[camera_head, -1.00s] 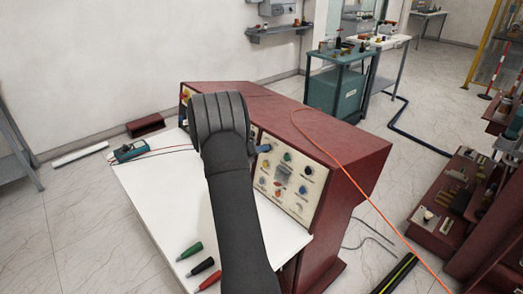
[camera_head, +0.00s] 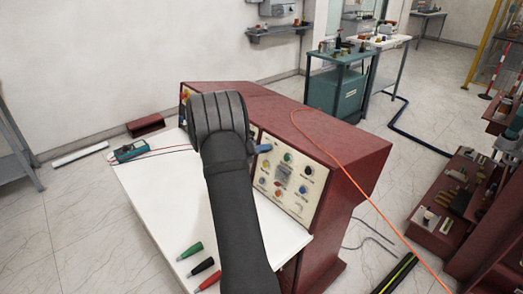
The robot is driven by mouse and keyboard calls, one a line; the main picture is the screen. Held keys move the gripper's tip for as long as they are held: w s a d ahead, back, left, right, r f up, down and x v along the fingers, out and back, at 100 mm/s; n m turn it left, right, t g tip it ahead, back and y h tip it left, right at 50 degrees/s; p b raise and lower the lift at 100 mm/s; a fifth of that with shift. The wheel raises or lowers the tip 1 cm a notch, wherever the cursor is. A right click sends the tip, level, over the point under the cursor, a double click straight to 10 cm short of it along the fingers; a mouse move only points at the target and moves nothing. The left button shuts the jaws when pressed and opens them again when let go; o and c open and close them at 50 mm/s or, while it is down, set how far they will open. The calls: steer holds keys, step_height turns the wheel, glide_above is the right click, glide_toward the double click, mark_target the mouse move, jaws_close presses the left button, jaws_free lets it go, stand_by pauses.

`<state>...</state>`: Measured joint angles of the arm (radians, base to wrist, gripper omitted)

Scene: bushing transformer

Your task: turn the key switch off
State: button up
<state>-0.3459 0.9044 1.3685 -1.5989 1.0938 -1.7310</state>
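A dark red console (camera_head: 340,160) stands in the middle with a cream control panel (camera_head: 290,185) on its front. The panel carries several coloured knobs and buttons and a small meter. I cannot tell which of them is the key switch; it may be hidden behind my arm. My dark arm comes up from the bottom and covers the left part of the panel. A small blue part (camera_head: 263,148) shows at the right of my wrist, against the panel's upper edge; I cannot tell what it is. My gripper's fingers are hidden behind the wrist.
A white work surface (camera_head: 160,215) in front of the panel holds a teal multimeter (camera_head: 130,151) and green, black and red probes (camera_head: 203,265). An orange cable (camera_head: 372,205) runs over the console to the floor. A teal cart (camera_head: 335,92) stands behind.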

steer(key=v, duration=1.7)
steer(key=shift+d, duration=0.1)
steer(key=x, duration=1.7)
steer(key=shift+w, duration=0.15)
steer(key=shift+w+d+f, duration=0.1)
steer(key=shift+d, duration=0.15)
steer(key=shift+a+m+t+y, duration=0.1)
steer(key=shift+m+t+y, duration=0.15)
steer(key=shift+m, duration=3.85)
steer(key=shift+a+m+t+y, duration=0.15)
steer(key=shift+m+y, duration=0.1)
steer(key=shift+m, duration=3.85)
